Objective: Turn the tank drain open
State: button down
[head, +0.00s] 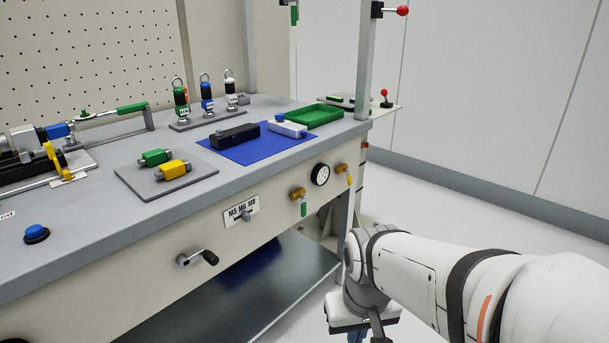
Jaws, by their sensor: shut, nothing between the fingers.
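Two small brass valves sit on the bench's front panel near its right end. One valve (298,193) has a green lever (304,210) hanging straight down. The other valve (342,168) is farther right, with a yellow lever (349,179) that also hangs down. I cannot read which one is the tank drain. My gripper (376,326) is at the bottom edge of the head view, below and to the right of both valves and apart from them. It is shut and empty; its tips are cut off by the frame.
A round gauge (320,174) sits between the valves. A crank handle (198,258) and a labelled selector (242,213) stick out farther left. A grey upright post (364,65) stands at the bench's right corner. A lower shelf (240,290) lies under the bench. Floor to the right is clear.

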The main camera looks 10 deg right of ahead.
aim_at(349, 181)
jog(key=z, duration=0.05)
jog(key=i, duration=1)
jog(key=u, duration=0.1)
